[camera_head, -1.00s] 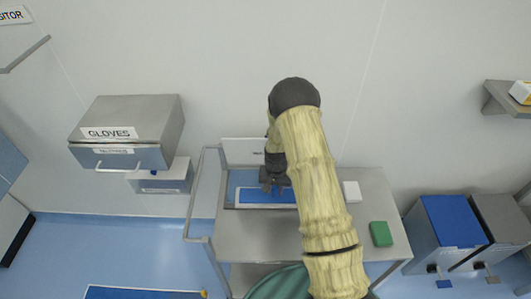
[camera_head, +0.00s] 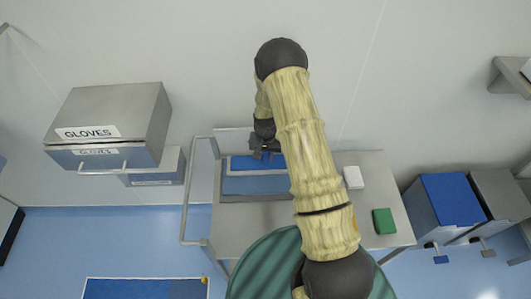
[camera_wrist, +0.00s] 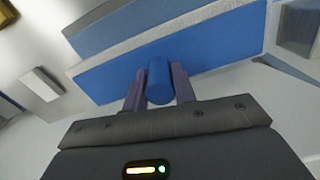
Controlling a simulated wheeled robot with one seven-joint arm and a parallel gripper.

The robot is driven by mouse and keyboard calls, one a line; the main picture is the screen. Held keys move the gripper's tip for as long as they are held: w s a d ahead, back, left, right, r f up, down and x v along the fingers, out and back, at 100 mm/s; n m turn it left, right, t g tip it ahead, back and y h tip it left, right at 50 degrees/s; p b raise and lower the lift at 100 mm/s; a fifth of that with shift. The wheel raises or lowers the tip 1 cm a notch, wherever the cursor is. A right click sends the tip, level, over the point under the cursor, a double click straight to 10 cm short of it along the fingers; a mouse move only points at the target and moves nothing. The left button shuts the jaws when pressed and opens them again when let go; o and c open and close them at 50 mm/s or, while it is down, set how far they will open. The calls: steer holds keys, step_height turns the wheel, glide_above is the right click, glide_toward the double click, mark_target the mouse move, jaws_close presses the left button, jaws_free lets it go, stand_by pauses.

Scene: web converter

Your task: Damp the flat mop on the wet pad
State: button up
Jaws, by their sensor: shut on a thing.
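The flat mop (camera_head: 243,163) is a blue plate with a pale edge and a short round blue handle (camera_wrist: 159,80). My gripper (camera_head: 265,152) is shut on the handle; in the wrist view my gripper (camera_wrist: 160,88) has a dark finger on each side of it. The wet pad (camera_head: 255,186) is a blue sheet in a shallow grey tray (camera_head: 250,198) on the steel cart. The mop is over the far part of the tray, with much of the pad bare in front. I cannot tell whether the mop touches the pad. My arm hides the tray's right end.
The steel cart (camera_head: 245,225) also carries a white block (camera_head: 353,178) and a green block (camera_head: 384,221). A GLOVES box (camera_head: 112,125) is on the wall at left. Bins (camera_head: 452,207) stand at right. A blue floor mat (camera_head: 145,289) lies front left. The wall is close behind the cart.

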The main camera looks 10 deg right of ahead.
mark_target(266, 164)
steer(key=shift+f+b, duration=1.55)
steer(key=shift+f, duration=1.5)
steer(key=shift+f+b, duration=0.55)
steer(key=shift+f, duration=0.1)
steer(key=shift+r, duration=0.1)
steer(key=shift+r+p, duration=1.95)
steer(key=shift+r, duration=1.5)
